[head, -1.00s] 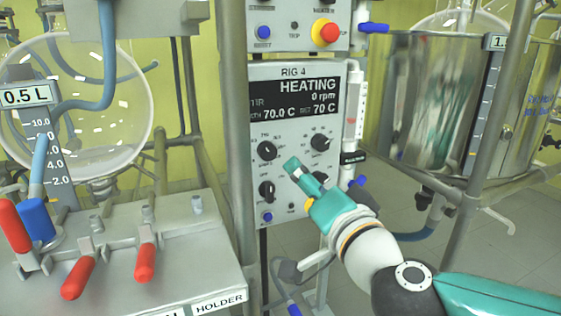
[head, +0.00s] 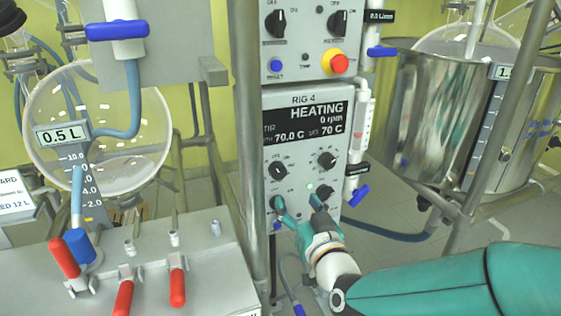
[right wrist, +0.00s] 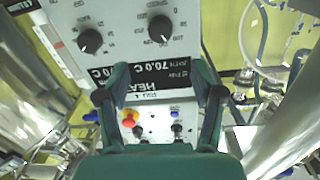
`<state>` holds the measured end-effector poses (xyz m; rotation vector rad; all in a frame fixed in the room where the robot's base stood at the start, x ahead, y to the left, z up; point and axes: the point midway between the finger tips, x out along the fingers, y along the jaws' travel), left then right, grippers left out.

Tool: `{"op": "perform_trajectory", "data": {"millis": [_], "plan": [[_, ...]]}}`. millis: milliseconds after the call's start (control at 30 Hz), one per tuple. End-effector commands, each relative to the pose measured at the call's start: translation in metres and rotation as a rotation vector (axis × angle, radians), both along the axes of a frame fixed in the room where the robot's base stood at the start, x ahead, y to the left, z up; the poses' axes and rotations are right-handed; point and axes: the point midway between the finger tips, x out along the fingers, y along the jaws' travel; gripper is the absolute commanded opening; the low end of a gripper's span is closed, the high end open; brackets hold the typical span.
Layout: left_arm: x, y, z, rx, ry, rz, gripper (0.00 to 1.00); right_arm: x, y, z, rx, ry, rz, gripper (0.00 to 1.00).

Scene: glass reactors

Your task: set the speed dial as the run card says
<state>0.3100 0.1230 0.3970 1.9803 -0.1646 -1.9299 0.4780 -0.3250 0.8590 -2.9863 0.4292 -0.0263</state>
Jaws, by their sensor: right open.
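The RIG 4 control panel (head: 343,185) has a black display (head: 308,120) reading HEATING, 0 rpm, 70.0 C and set 70 C. Below it are an upper-left black dial (head: 278,168) and an upper-right one (head: 326,160); their labels are too small to read. My right gripper (head: 297,200) is open and empty in front of the lower dials, partly hiding them. In the right wrist view the panel is upside down, with two dials (right wrist: 90,40) (right wrist: 160,28) beyond the open fingers (right wrist: 160,95). A white card (head: 20,196), cut off at the left edge, shows "ARD" and "ED 12 L".
A red-and-yellow stop button (head: 340,64) is on the box above. A blue-handled valve (head: 356,196) hangs right of the panel. A steel frame post (head: 249,130) stands close on the left, a steel vessel (head: 430,110) at right. A bench with red handles (head: 177,287) is front left.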

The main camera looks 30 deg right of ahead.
Motion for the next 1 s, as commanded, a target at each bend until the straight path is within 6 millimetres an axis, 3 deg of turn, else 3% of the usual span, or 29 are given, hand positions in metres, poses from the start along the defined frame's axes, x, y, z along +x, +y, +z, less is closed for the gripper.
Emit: {"op": "perform_trajectory", "data": {"millis": [33, 67, 300, 533, 700, 1000], "plan": [[0.000, 0.000, 0.017, 0.000, 0.000, 0.000, 0.43, 0.005, -0.001, 0.005, 0.002, 0.008, 0.002, 0.67], [0.000, 0.000, 0.022, 0.000, 0.000, 0.000, 0.43, 0.007, -0.002, 0.005, 0.005, 0.008, 0.005, 0.67], [0.000, 0.000, 0.020, 0.000, 0.000, 0.000, 0.43, 0.059, -0.016, -0.002, 0.005, -0.001, 0.004, 0.67], [0.000, 0.000, 0.022, 0.000, 0.000, 0.000, 0.43, 0.097, -0.027, -0.001, 0.005, -0.002, 0.005, 0.67], [0.000, 0.000, 0.022, 0.000, 0.000, 0.000, 0.43, 0.110, -0.031, -0.001, 0.006, -0.001, 0.005, 0.67], [0.000, 0.000, 0.022, 0.000, 0.000, 0.000, 0.43, 0.114, -0.032, -0.001, 0.005, -0.001, 0.005, 0.67]]}}
